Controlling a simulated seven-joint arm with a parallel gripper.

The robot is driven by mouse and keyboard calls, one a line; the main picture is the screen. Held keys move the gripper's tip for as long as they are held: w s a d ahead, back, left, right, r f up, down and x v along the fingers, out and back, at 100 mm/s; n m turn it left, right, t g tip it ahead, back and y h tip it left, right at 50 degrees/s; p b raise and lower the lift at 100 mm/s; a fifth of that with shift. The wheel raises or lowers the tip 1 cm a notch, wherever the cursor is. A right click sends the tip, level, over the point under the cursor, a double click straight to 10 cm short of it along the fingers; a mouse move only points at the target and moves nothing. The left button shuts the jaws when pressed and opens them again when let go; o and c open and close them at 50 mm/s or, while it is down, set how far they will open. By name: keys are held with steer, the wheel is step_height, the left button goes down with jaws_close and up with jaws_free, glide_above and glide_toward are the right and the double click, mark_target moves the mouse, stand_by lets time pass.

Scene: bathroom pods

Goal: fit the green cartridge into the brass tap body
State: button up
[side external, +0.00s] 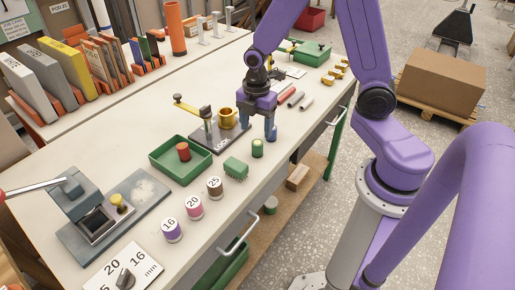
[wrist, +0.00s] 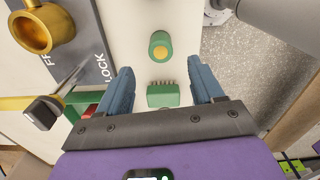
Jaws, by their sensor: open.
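The green cartridge (side external: 257,148) is a short green cylinder with a yellow top, standing on the bench. In the wrist view the cartridge (wrist: 160,42) lies beyond the fingertips, near the middle of the gap. The brass tap body (side external: 228,118) is a hollow gold cup on a grey plate marked LOCK. The tap body (wrist: 36,30) also shows at upper left in the wrist view, its opening empty. My gripper (side external: 270,138) is open and low over the bench, beside the cartridge. Its blue fingers (wrist: 160,66) hold nothing.
A green bristled block (wrist: 163,95) sits on the bench near the cartridge. A lever with a yellow arm (side external: 190,107) stands by the tap body. A green tray (side external: 161,160) holds a red cylinder (side external: 183,151). Labelled spools (side external: 194,207) stand along the front. The bench edge is close.

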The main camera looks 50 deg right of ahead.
mark_target(258, 142)
steer(key=shift+d+f, duration=0.15)
steer(key=shift+f, duration=2.85)
steer(key=shift+c, duration=0.3)
steer(key=c, duration=1.1)
steer(key=shift+r, duration=0.15)
